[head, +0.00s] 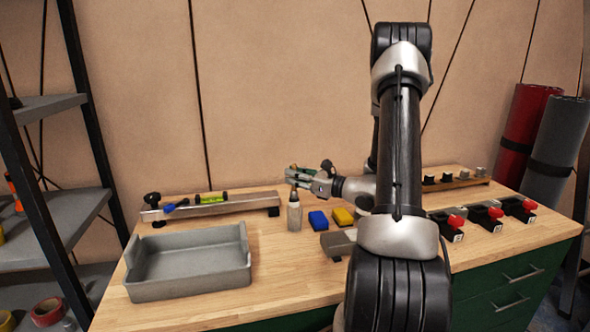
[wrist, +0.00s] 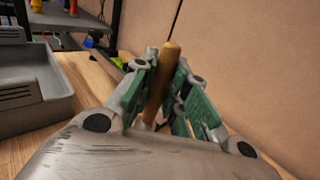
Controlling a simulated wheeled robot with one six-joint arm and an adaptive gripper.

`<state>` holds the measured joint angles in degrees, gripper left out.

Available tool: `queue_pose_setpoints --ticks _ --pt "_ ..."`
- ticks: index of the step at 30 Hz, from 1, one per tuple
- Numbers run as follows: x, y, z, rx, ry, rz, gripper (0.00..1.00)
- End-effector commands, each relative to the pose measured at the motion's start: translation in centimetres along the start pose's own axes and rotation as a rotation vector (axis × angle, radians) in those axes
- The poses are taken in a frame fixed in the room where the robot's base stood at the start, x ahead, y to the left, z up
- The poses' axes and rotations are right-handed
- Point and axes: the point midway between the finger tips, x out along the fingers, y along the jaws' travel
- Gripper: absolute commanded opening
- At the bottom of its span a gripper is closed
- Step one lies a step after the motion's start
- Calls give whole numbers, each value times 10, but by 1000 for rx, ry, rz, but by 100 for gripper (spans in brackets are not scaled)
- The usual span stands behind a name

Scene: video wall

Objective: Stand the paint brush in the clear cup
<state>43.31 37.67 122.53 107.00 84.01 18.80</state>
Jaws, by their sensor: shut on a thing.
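My gripper (head: 293,176) reaches left over the table in the head view, its fingers level and above a pale, see-through upright vessel, which looks like the clear cup (head: 294,217). In the wrist view the green-padded fingers of my gripper (wrist: 168,75) are closed on a light wooden handle, which I take for the paint brush (wrist: 162,85). The handle stands nearly upright, slightly tilted. A brown and dark part shows at the vessel's mouth in the head view; I cannot tell whether the brush is inside or in front. The brush's lower end is hidden in the wrist view.
A grey open tray (head: 187,264) stands at the left front. A rail with a green level (head: 211,198) lies behind it. Blue (head: 318,220) and yellow (head: 342,217) blocks sit right of the vessel. Red-knobbed black devices (head: 485,217) line the right side.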

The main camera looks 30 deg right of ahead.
Motion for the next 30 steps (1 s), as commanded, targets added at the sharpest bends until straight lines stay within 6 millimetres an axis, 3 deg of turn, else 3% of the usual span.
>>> queue_pose_setpoints --ticks 15,30 --pt "0 0 -42 1 0 0 0" --pt "0 0 -49 0 0 0 0"
